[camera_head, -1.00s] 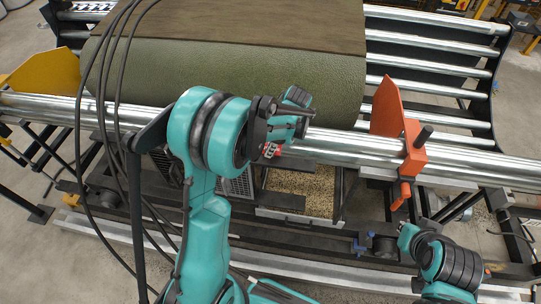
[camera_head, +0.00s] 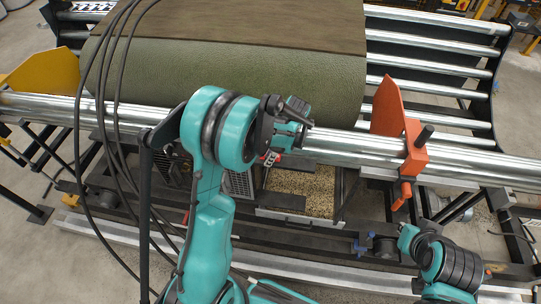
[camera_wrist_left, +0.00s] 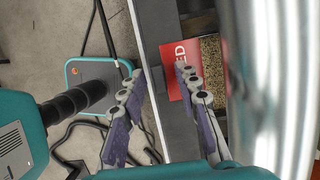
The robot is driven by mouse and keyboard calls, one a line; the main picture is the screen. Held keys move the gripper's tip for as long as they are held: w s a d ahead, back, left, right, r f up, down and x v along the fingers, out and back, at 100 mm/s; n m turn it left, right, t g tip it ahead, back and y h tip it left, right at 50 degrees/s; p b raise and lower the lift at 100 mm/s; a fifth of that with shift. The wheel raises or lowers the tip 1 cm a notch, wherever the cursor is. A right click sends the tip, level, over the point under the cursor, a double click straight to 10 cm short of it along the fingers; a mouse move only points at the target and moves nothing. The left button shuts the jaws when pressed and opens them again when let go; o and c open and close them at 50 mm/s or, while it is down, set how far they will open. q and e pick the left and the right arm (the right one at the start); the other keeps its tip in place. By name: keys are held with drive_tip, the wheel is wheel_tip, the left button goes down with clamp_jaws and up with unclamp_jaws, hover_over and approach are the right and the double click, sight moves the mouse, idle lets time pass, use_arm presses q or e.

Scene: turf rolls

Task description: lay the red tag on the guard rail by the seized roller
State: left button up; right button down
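The red tag (camera_wrist_left: 174,58) with white lettering shows in the left wrist view, its left edge over a grey bar (camera_wrist_left: 150,30), probably the guard rail. My right gripper is not in view.
A large green turf roll (camera_head: 230,85) lies behind the front roller. An orange guide with a clamp (camera_head: 412,150) stands to the right, a yellow plate (camera_head: 45,72) to the left. Black cables (camera_head: 100,140) hang at left. More rollers (camera_head: 430,75) lie at the back right.

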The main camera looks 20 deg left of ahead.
use_arm(q)
drive_tip(key=shift+r, duration=0.2)
drive_tip(key=s+p+v, duration=0.1)
drive_tip(key=p+v, duration=0.1)
drive_tip(key=v, duration=0.9)
drive_tip(key=s+d+r+n+t+h, duration=0.1)
drive_tip(key=s+d+r+n+t, duration=0.1)
drive_tip(key=s+n, duration=0.5)
drive_tip(key=s+d+r+n+t+h, duration=0.2)
drive_tip(key=s+r+n+t, duration=0.2)
drive_tip(key=s+n+t, duration=0.2)
drive_tip(key=s+n, duration=0.2)
drive_tip(key=s, duration=0.1)
drive_tip(key=shift+s+d+r, duration=0.2)
drive_tip(key=shift+s+r, duration=0.1)
drive_tip(key=shift+s, duration=0.05)
wheel_tip(320, 180, down, 18)
drive_tip(key=b, duration=1.8)
drive_tip(key=shift+r, duration=0.1)
